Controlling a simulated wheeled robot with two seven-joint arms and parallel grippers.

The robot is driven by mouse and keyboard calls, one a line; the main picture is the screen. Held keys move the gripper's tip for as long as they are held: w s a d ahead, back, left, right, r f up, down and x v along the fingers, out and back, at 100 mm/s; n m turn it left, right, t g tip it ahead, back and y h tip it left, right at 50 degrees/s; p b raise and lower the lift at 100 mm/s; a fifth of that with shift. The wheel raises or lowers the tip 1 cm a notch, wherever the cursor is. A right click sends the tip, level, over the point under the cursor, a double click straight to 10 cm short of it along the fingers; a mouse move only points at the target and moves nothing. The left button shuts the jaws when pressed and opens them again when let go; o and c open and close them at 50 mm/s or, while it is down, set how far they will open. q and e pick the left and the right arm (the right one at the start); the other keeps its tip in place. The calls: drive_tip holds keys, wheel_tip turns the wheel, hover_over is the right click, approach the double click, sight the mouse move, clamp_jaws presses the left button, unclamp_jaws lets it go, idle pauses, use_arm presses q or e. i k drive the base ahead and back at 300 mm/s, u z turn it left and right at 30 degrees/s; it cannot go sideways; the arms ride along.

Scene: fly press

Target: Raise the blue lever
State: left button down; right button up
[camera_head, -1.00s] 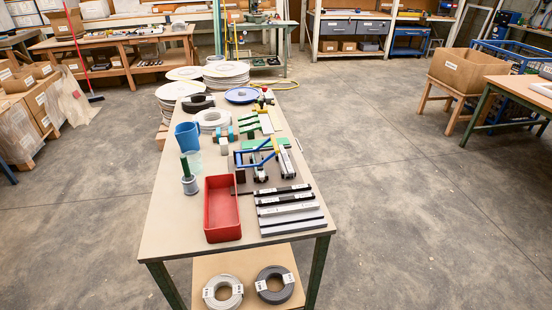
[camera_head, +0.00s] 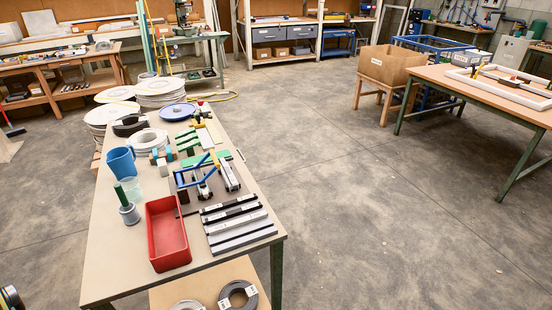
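The blue lever (camera_head: 197,166) is a bent blue bar on a small press (camera_head: 203,190) with a dark base, standing on the long table (camera_head: 113,245). It lies toward the right side of the table, behind the metal bars. Whether it is fully lowered is too small to tell. Neither of my grippers shows clearly. A dark round part at the lower left edge may belong to my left arm.
A red bin (camera_head: 167,233), a green-handled tool (camera_head: 126,205), a blue jug (camera_head: 122,162) and several metal bars (camera_head: 239,224) surround the press. Wire coils (camera_head: 238,296) sit on the lower shelf. Open concrete floor (camera_head: 380,220) lies right of the table.

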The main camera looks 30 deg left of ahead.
sight(201, 181)
drive_tip(key=z, duration=0.3)
drive_tip(key=i, duration=3.45)
drive_tip(key=u, duration=3.25)
drive_tip(key=i, duration=0.15)
drive_tip(key=u, duration=0.15)
